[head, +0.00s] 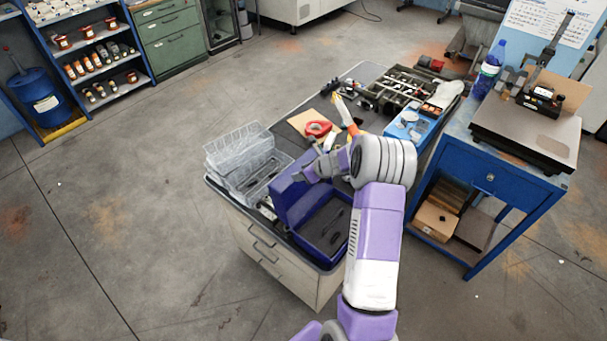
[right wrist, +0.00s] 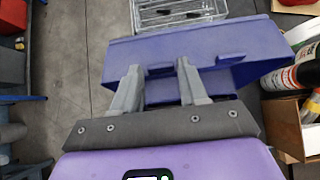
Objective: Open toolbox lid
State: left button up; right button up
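The blue toolbox stands on the near end of the drawer cabinet's top in the head view. Its lid (head: 291,200) is raised, tilted up on the left side, and the dark inside of its base (head: 328,236) shows. In the right wrist view the lid (right wrist: 215,50) spans the middle, with two latch tabs on its edge. My right gripper (head: 308,172) is at the lid's upper edge. Its two fingers (right wrist: 158,80) are spread apart in front of the lid, with nothing clamped between them; whether they touch it is unclear. My left gripper is out of view.
Clear plastic trays (head: 240,160) stand left of the toolbox. Red tape (head: 318,128), a blue bin (head: 411,124) and loose tools lie behind it. A blue table (head: 480,185) stands to the right. The floor at left is open.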

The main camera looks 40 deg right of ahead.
jog(key=shift+o, duration=1.4)
jog(key=shift+s+f, duration=0.1)
jog(key=shift+f, duration=0.05)
jog(key=a+v, duration=0.1)
jog(key=v, duration=0.6)
jog(key=shift+s+d+r, duration=0.2)
jog(key=shift+d+r, duration=0.05)
jog(key=shift+d, duration=0.25)
